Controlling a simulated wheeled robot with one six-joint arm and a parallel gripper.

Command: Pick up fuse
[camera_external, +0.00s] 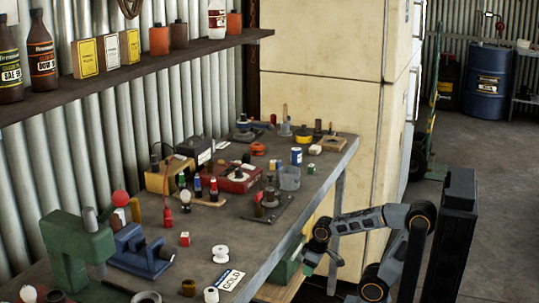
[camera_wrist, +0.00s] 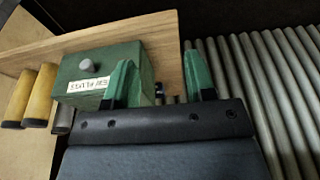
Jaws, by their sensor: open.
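My gripper (camera_wrist: 160,62) is open, with its two green fingers apart, over a wooden shelf board in the wrist view. Between the fingers, low down near the palm, are small dark and silvery parts (camera_wrist: 170,98). They may be the fuse, but they are mostly hidden and too small to tell. A green box (camera_wrist: 105,70) with a grey knob and a white label lies just left of the fingers, partly behind the left one. In the external view my gripper (camera_external: 320,258) is below the bench's right edge, beside a green box (camera_external: 288,268).
Yellow cylinders (camera_wrist: 38,95) lie left of the green box. The wooden shelf (camera_wrist: 130,35) ends near corrugated metal (camera_wrist: 275,80) on the right. Above, the grey workbench (camera_external: 245,255) is crowded with small parts and tools. A cream cabinet (camera_external: 320,100) stands behind my arm.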

